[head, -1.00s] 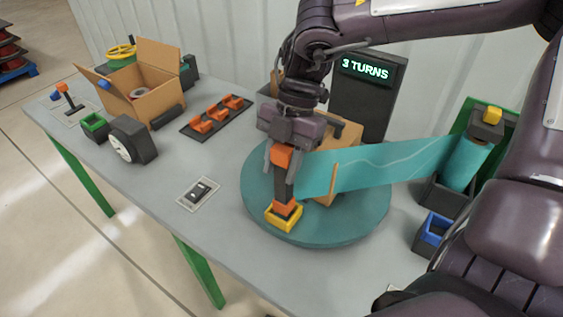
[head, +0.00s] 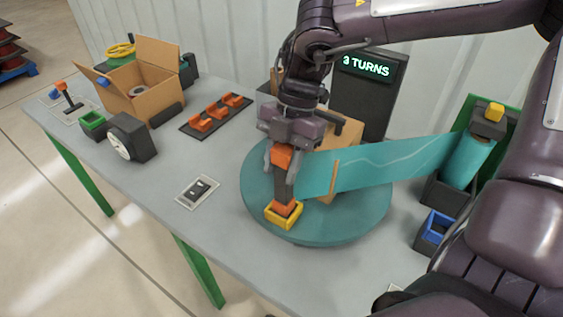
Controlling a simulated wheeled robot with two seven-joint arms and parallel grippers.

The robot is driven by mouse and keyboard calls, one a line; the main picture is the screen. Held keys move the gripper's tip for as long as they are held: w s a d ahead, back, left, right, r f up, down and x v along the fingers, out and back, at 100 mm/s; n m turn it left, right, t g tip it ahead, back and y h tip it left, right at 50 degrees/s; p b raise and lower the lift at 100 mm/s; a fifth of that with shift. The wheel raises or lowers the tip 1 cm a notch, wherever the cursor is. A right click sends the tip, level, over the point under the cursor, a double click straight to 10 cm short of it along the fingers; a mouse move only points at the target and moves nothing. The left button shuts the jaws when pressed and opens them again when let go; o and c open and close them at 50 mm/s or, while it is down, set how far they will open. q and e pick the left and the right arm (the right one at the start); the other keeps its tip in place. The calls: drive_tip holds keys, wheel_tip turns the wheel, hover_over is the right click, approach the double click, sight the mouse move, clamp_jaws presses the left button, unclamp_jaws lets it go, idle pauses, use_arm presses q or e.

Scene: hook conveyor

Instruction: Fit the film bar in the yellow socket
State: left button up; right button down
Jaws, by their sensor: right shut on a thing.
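The film bar (head: 285,190) is a dark upright bar with orange at its top and near its foot. Its foot is in or right over the yellow socket (head: 283,215) at the front of the teal turntable (head: 345,228); I cannot tell how deep it sits. My right gripper (head: 283,172) is shut on the bar's upper part from above. A teal film sheet (head: 390,166) stretches from the bar to a roll (head: 466,160) at the right. My left gripper is not in view.
A cardboard box (head: 342,150) stands on the turntable behind the film. A display (head: 367,67) reads "3 TURNS". A blue socket (head: 436,228) is at the right. An open carton (head: 143,92), an orange-clip rack (head: 215,115) and a dial (head: 130,138) stand left. The table's front middle is mostly clear.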

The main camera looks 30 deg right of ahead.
drive_tip(key=shift+f+b, duration=1)
drive_tip(key=shift+f, duration=0.25)
drive_tip(key=c, duration=0.9)
unclamp_jaws()
drive_tip(key=shift+r, duration=0.15)
drive_tip(key=v, duration=0.7)
drive_tip(key=shift+d+r+b, duration=0.15)
drive_tip(key=shift+r+b, duration=0.15)
